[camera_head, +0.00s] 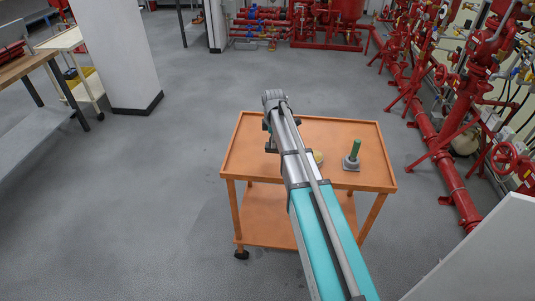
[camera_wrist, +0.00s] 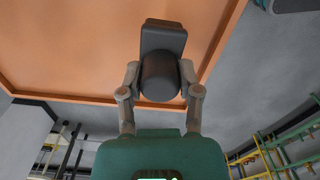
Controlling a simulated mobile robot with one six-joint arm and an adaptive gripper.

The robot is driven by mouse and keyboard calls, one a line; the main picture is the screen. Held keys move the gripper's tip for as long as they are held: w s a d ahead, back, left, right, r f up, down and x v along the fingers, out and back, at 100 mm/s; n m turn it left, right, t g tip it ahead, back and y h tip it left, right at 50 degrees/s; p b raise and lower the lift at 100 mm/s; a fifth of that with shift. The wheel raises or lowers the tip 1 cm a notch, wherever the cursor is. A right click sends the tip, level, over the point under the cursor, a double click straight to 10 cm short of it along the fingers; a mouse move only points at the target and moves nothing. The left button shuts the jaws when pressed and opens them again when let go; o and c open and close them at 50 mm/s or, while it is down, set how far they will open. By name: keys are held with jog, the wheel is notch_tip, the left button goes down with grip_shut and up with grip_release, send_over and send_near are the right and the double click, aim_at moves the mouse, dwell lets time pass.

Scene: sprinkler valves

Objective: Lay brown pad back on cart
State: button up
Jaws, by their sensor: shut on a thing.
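My gripper (camera_wrist: 160,78) is shut on the brown pad (camera_wrist: 163,40), a dark piece with a rounded grip and a squarish base. The grip sits between my two fingers in the wrist view, and the base points away from me. The orange cart (camera_head: 350,126) stands in the middle of the head view, and its top (camera_wrist: 80,45) fills much of the wrist view behind the pad. My gripper is over the left part of the cart top, mostly hidden by my arm in the head view. I cannot tell whether the pad touches the top.
A green-handled piece with a grey square base (camera_head: 352,157) stands on the cart's right part. A pale yellowish thing (camera_head: 318,157) is partly hidden by my arm. Red pipes and valves (camera_head: 435,140) line the right. A white pillar (camera_head: 118,50) stands left; the floor between is clear.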

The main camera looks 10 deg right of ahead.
jog(key=shift+w+a+f+b, duration=0.25)
jog(key=shift+w+f+b, duration=0.4)
jog(key=shift+w+f, duration=0.3)
jog(key=shift+f, duration=0.15)
jog(key=shift+w+f+b, duration=0.25)
jog(key=shift+f+b, duration=0.2)
jog(key=shift+b, duration=0.1)
jog(key=shift+f+b, duration=1.5)
jog(key=shift+f, duration=0.1)
jog(key=o, duration=1)
jog(key=shift+r, duration=0.2)
notch_tip(320, 180, up, 12)
jog(key=p, duration=1.2)
